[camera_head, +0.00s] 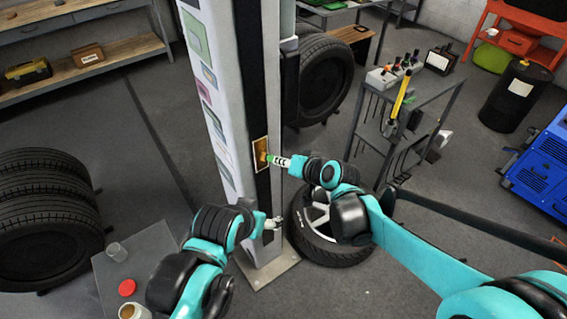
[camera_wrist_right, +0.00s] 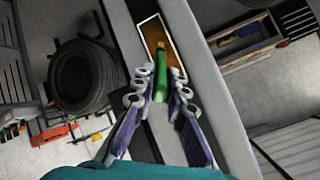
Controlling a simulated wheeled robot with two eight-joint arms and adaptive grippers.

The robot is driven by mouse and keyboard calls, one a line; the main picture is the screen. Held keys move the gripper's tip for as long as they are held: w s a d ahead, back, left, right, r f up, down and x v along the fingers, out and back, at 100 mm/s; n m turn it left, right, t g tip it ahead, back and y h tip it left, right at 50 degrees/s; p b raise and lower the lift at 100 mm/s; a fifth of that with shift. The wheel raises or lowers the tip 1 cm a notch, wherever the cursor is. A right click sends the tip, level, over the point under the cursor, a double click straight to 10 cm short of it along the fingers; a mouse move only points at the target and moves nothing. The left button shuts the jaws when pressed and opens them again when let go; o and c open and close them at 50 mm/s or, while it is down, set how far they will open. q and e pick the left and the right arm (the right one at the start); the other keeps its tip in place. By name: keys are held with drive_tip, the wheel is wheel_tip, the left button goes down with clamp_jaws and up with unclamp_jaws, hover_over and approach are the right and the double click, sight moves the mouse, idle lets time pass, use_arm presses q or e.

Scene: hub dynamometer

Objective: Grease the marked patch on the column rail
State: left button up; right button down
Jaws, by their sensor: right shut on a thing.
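The marked patch (camera_head: 257,166) is a brown area in a pale frame on the dark rail of the column (camera_head: 225,80). It also shows in the right wrist view (camera_wrist_right: 178,57). My right gripper (camera_head: 276,160) is shut on a green-handled brush (camera_wrist_right: 161,82), with its orange-brown tip over the patch; I cannot tell if it touches. An open jar (camera_head: 129,312) with brown contents stands on a grey table at the lower left, beside a red lid (camera_head: 127,288). My left gripper (camera_head: 271,224) is low by the column; its fingers are too small to read.
A clear cup (camera_head: 117,251) stands on the grey table (camera_head: 160,245). A wheel (camera_head: 325,250) lies by the column foot, and a tool cart (camera_head: 425,125) stands to the right. Stacked tires (camera_head: 40,215) are at the left.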

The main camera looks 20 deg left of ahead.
drive_tip(key=shift+r+p, duration=2.75)
drive_tip(key=shift+r, duration=0.95)
wheel_tip(320, 180, down, 15)
drive_tip(key=b, duration=1.2)
drive_tip(key=shift+r, duration=0.15)
drive_tip(key=s+d, duration=0.3)
drive_tip(key=d, duration=0.1)
drive_tip(key=shift+s+d+p, duration=0.35)
drive_tip(key=shift+d, duration=0.05)
drive_tip(key=shift+s+d, duration=0.9)
drive_tip(key=shift+d, duration=0.3)
drive_tip(key=shift+a, duration=0.15)
